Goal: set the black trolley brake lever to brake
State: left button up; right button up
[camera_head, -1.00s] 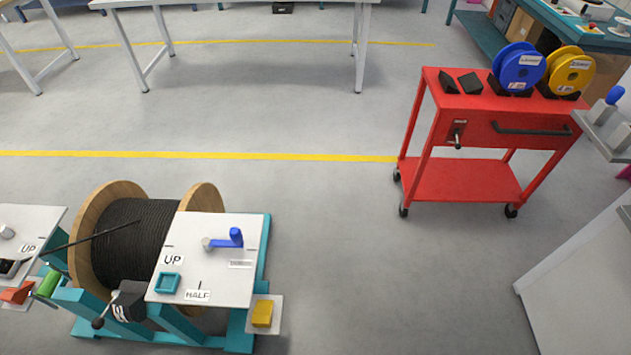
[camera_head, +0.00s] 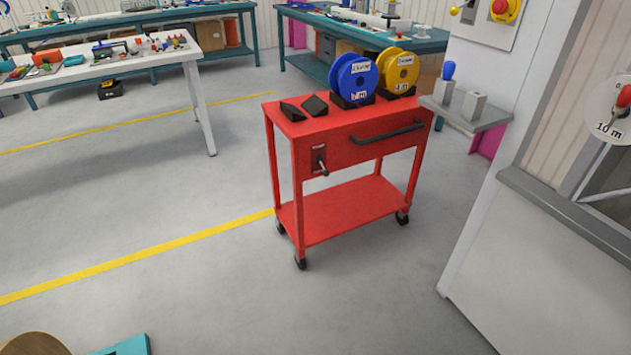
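A red trolley (camera_head: 345,212) on black castors stands in the middle of the view. Its brake lever (camera_head: 322,168) is a small dark lever with a light metallic end, on a dark plate on the trolley's front left. The lever slants down to the right; the plate's lettering is too small to read. A black handle bar (camera_head: 388,132) runs along the front to the right of it. Neither of my grippers is in view.
A white cabinet (camera_head: 500,255) with a grey top stands close on the right. Floor in front of the trolley is clear. A wooden reel (camera_head: 35,345) edges in at bottom left.

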aim_at(326, 172)
jog(key=k, duration=1.35)
jog(key=z, duration=0.15)
jog(key=i, duration=0.4)
jog(key=z, duration=0.6)
jog(key=i, duration=2.05)
jog(key=u, duration=1.35)
jog(key=i, duration=0.7)
jog(key=u, duration=0.85)
